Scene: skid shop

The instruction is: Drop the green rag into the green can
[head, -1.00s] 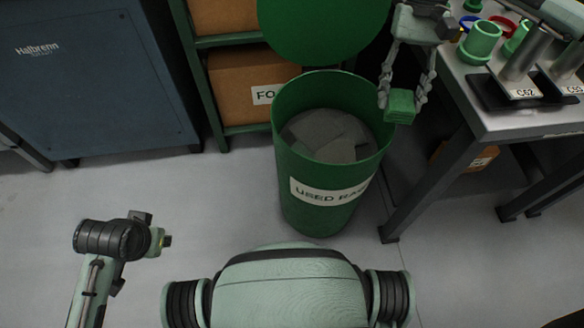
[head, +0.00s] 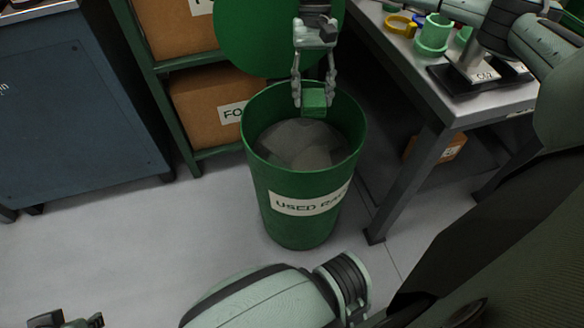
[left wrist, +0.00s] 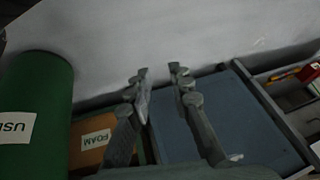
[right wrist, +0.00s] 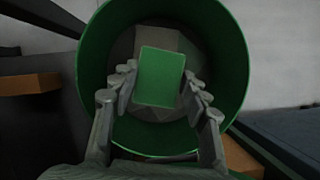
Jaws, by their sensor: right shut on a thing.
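The green can (head: 300,215), labelled "USED RAGS", stands open on the floor with grey rags inside; its green lid (head: 262,40) is raised behind it. My right gripper (head: 312,92) is shut on the folded green rag (head: 314,103) and holds it over the can's mouth, toward the back rim. In the right wrist view, the rag (right wrist: 162,76) sits between the fingertips with the can's round rim (right wrist: 240,60) around it. My left gripper (left wrist: 160,72) has its fingers apart with nothing between them; in the head view only part of it shows at the bottom left.
A green shelf (head: 145,75) with cardboard boxes (head: 205,100) stands behind and left of the can. A blue cabinet (head: 75,110) is further left. A grey workbench (head: 470,105) with cups and tools stands close on the right. The floor in front is clear.

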